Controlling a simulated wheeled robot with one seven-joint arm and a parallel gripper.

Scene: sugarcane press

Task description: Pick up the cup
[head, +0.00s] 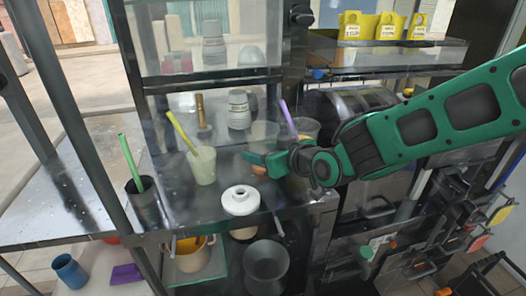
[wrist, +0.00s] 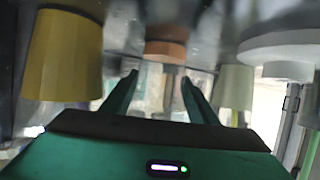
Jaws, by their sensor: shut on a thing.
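A small terracotta-coloured cup (head: 252,157) shows at the tips of my gripper (head: 262,163) in the head view, above the metal counter. It is small there and mostly hidden by the gripper. In the wrist view the terracotta cup (wrist: 166,48) appears upside down at the top middle, in line with the space between my two fingertips (wrist: 160,78). My gripper is shut on it, with the fingers apart by about its width. The exact contact is hard to make out, and I cannot tell whether the cup touches the counter.
A pale cup with a yellow straw (head: 202,166) stands left of my gripper. A white round piece (head: 240,201) lies nearer the front edge. A dark cup with a green straw (head: 143,203) is farther left. A yellow cup (wrist: 62,58) is close in the wrist view.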

